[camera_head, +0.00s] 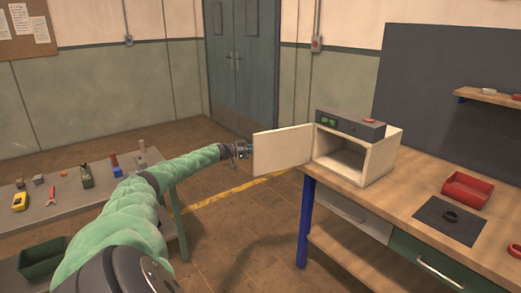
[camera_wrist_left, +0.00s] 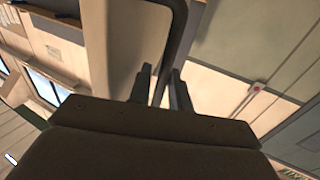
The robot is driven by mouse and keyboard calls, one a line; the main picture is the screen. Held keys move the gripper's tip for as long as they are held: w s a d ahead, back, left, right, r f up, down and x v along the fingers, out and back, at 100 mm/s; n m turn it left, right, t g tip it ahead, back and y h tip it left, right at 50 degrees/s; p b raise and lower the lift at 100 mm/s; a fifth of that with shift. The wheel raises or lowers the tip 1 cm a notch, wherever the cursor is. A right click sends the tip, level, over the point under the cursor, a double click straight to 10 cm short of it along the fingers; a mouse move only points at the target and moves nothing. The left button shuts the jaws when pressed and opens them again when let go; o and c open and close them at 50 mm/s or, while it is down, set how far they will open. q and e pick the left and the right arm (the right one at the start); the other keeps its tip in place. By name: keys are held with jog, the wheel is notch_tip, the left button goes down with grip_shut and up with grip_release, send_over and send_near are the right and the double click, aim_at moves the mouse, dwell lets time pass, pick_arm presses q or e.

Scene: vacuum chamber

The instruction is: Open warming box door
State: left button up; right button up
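The warming box (camera_head: 350,145) stands on the wooden workbench, a cream box with a dark control panel on top. Its front is uncovered and its empty-looking inside shows. Its door (camera_head: 283,150) stands swung wide open to the left. My left gripper (camera_head: 246,150) is at the door's free left edge. In the left wrist view the two fingers (camera_wrist_left: 163,80) stand on either side of a dark curved bar (camera_wrist_left: 180,35), seemingly the door handle. I cannot tell whether they press on it. My right gripper is not in view.
The wooden workbench (camera_head: 440,185) also holds a red tray (camera_head: 467,190) and a dark mat (camera_head: 435,226) with a black ring. A grey table (camera_head: 95,200) with several small tools is at left. Open floor lies between the tables.

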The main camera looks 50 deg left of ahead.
pick_arm(q)
jog(key=b+v, duration=0.1)
jog(key=v, duration=0.5)
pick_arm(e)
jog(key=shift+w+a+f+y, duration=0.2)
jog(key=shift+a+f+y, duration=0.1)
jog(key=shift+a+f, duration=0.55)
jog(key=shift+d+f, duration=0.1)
pick_arm(q)
jog(key=shift+s, duration=0.1)
